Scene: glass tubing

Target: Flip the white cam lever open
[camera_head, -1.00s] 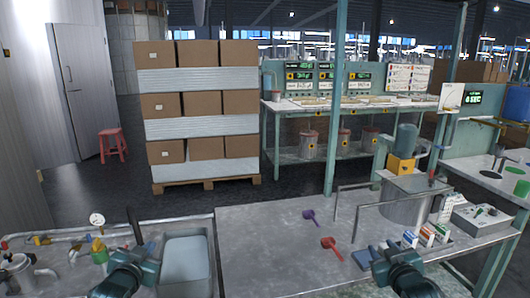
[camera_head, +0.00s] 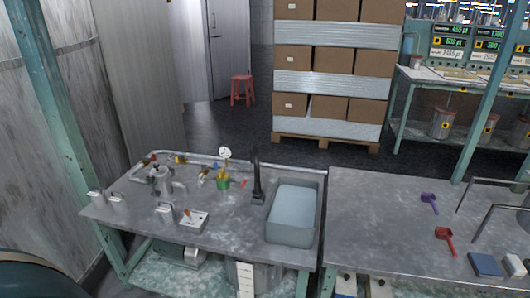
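I cannot make out the white cam lever for certain. Small fittings with white or pale parts stand on the left worktop (camera_head: 125,222). One is a pale fitting (camera_head: 165,212) beside a small white box with a red-tipped lever (camera_head: 193,220). Others are pale upright fittings (camera_head: 97,194) near the worktop's left corner. Pipework with red and yellow handles runs along the back, by a metal pot (camera_head: 160,181) and a white gauge (camera_head: 224,153) over a green and yellow fitting. A dark rounded part of my own arm fills the bottom left corner. Neither gripper shows.
A grey sink basin (camera_head: 292,212) with a black tap (camera_head: 258,178) is at the worktop's right. A teal post (camera_head: 77,125) stands at the left. The right table holds a purple scoop (camera_head: 429,202), a red scoop (camera_head: 446,238) and a blue block (camera_head: 485,264).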

